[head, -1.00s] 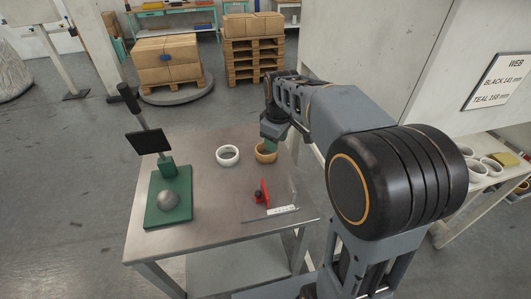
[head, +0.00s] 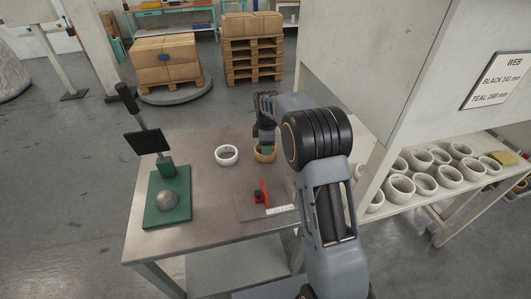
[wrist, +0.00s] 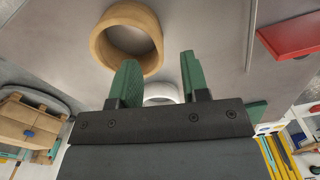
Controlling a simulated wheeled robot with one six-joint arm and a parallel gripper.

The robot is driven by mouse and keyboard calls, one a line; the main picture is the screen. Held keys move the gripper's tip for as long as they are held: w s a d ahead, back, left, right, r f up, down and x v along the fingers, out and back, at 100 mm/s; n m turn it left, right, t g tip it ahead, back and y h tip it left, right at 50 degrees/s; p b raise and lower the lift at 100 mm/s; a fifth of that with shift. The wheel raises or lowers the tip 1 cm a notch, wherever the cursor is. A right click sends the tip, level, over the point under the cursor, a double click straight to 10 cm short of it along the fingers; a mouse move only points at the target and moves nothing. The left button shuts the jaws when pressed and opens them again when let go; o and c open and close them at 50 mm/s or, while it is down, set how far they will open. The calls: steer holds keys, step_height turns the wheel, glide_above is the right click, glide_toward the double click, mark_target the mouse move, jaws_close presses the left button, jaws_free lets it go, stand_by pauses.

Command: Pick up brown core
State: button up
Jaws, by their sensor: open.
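The brown core (head: 263,157) is an open tan ring lying on the metal table, near its back right. My gripper (wrist: 157,62) is open, with two green fingers and nothing held between them. In the head view my gripper is right at the brown core, over its back side and partly covering it. In the wrist view the brown core (wrist: 128,13) shows at upper left, and the left finger overlaps its rim. The other finger is outside the ring to the right. I cannot tell whether any finger touches the core.
A white core (head: 227,155) lies left of the brown one. A red piece (head: 262,191) stands nearer the front edge beside a white scale strip. A green stand (head: 168,200) with a grey dome is at left. Several white cores fill the shelf (head: 403,213) at right.

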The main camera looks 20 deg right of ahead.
mark_target(266, 163)
steer(key=shift+w+a+f+p, duration=0.1)
steer(key=shift+f+p, duration=0.1)
steer(key=shift+f, duration=1.45)
steer(key=shift+w+f+p, duration=0.1)
steer(key=shift+f+p, duration=0.1)
steer(key=shift+f, duration=1.45)
steer(key=shift+c, duration=0.2)
jaws_close()
